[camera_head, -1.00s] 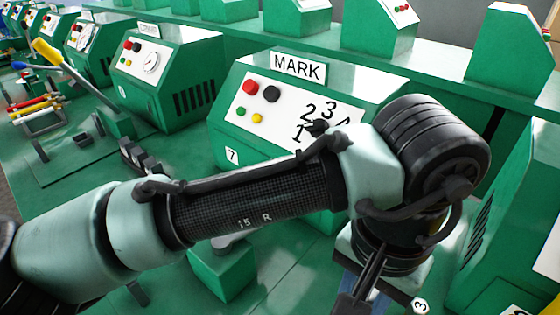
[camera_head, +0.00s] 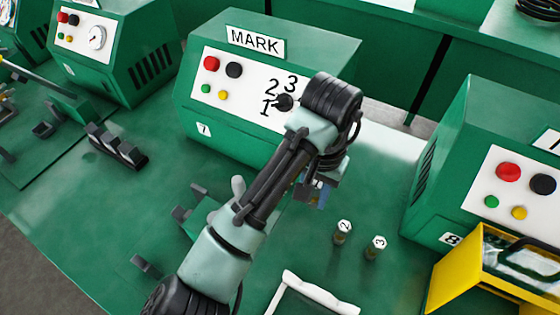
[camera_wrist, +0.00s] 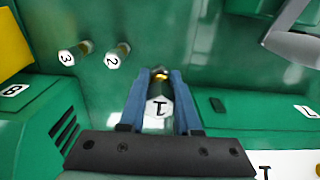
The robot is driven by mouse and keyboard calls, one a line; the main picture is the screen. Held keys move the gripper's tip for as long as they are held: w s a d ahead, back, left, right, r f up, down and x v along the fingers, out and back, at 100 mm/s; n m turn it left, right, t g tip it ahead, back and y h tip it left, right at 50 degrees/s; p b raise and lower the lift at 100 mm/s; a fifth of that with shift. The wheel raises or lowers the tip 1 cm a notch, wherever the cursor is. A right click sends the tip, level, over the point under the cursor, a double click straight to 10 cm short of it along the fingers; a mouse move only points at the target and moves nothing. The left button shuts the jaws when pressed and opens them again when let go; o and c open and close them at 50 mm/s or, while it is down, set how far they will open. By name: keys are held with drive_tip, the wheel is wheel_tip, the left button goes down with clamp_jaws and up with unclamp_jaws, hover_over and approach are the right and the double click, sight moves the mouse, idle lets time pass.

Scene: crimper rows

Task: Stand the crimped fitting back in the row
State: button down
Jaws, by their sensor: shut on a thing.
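My gripper (camera_wrist: 160,85) is shut on a fitting with a white hexagonal top marked 1 (camera_wrist: 157,112), held between its blue fingers. A brass-coloured part shows near the fingertips. In the head view my gripper (camera_head: 318,190) is in front of the MARK machine, and the held fitting is mostly hidden there. A fitting marked 2 (camera_head: 343,231) and one marked 3 (camera_head: 375,247) stand upright on the green bench, right of my gripper. In the wrist view, fitting 2 (camera_wrist: 115,56) and fitting 3 (camera_wrist: 72,53) are at upper left, apart from my fingers.
The MARK machine (camera_head: 250,75), with plate 7 (camera_head: 204,129), stands behind my gripper. Another green machine (camera_head: 470,140), with plate 8 (camera_head: 450,239), is at right beside a yellow bin (camera_head: 455,275). A white-rimmed tray (camera_head: 318,290) lies in front. Bench left of fitting 2 is clear.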

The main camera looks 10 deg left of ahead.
sight(317, 184)
wheel_tip(317, 184, down, 10)
drive_tip(key=shift+r+b, duration=0.1)
drive_tip(key=shift+b, duration=0.2)
drive_tip(key=shift+f, duration=0.2)
drive_tip(key=c, duration=0.6)
unclamp_jaws()
wheel_tip(317, 184, up, 12)
drive_tip(key=shift+r+p, duration=0.25)
drive_tip(key=shift+p, duration=0.6)
